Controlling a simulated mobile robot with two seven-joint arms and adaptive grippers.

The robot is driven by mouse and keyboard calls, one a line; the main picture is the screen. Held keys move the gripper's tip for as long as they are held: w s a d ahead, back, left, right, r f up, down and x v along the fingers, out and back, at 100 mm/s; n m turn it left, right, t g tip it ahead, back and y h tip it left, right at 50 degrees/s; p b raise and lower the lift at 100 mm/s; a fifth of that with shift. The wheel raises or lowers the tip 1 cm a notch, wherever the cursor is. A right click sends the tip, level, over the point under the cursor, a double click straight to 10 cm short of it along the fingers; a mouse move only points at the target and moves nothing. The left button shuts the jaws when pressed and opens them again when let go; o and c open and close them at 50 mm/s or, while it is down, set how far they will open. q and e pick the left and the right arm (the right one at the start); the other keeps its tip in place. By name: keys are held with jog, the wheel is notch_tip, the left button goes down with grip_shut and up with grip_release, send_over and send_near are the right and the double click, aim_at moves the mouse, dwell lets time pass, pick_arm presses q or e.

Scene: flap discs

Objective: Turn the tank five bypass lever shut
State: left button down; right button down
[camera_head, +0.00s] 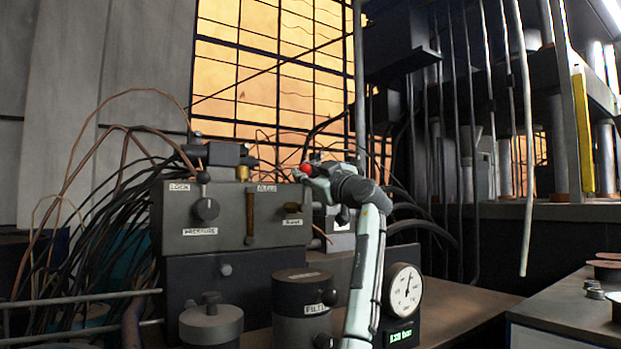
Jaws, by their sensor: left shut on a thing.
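A small red knob (305,169) shows at the top right of the dark control box (225,225), beside my left gripper (315,171). My left arm rises from the bottom centre and bends left at the top. Its gripper is shut on the red-knobbed lever, whose shaft is mostly hidden behind the fingers. I cannot read a tank five bypass label, and I cannot tell the lever's angle. My right gripper is not in view.
The box carries a round knob (206,209) and several labels. A canister (302,308) stands in front. A dial gauge (403,290) with a green readout (401,337) is right of my arm. Loose cables crowd the left; bare tabletop (455,312) lies to the right.

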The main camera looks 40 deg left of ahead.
pick_arm(q)
jog(key=shift+s+n, duration=0.25)
jog(key=shift+n, duration=0.15)
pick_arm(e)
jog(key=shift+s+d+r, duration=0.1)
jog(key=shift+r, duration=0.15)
pick_arm(q)
jog(key=c, duration=1.2)
grip_release()
jog(key=v, duration=1.2)
